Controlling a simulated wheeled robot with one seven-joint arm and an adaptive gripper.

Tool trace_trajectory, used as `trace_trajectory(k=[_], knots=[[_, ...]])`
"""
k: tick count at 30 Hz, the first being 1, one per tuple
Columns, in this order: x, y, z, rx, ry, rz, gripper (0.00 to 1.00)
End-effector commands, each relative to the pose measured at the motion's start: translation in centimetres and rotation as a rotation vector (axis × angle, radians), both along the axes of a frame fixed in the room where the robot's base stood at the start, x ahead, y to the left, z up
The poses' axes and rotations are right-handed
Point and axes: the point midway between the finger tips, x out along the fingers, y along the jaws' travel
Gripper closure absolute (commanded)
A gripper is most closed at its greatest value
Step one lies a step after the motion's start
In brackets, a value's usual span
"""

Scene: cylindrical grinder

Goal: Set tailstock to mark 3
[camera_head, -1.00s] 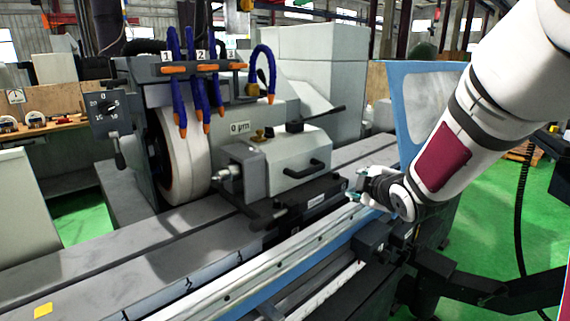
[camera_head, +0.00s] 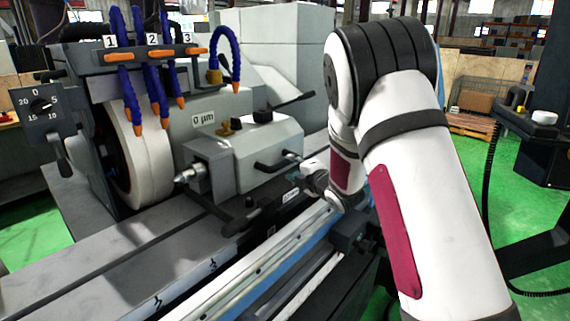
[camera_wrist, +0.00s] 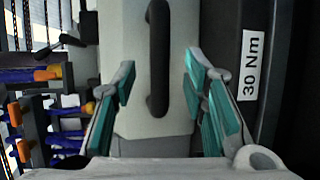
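The tailstock (camera_head: 235,151) is a light grey block on the machine's bed in the head view, with a black bar handle (camera_head: 277,163) on its front. My gripper (camera_head: 297,178) is just right of this handle. In the wrist view my gripper (camera_wrist: 158,82) is open, with teal finger pads left and right. The handle (camera_wrist: 158,60) appears between the fingers, apart from both pads. I cannot tell how deep it sits between them. Small dark marks (camera_head: 211,265) show on the bed's front edge, left of the tailstock; their digits are not clearly legible.
Blue coolant hoses (camera_head: 160,75) with orange tips hang beside the grinding wheel (camera_head: 145,160), under labels 1, 2 and 3. The bed (camera_head: 120,260) left of the tailstock is clear.

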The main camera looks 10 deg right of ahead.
Motion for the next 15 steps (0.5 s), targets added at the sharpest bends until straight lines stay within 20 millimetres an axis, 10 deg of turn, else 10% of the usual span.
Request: trace_trajectory(k=[15], knots=[[5.7, 1.4, -1.1, 0.001, 0.001, 0.001, 0.6]])
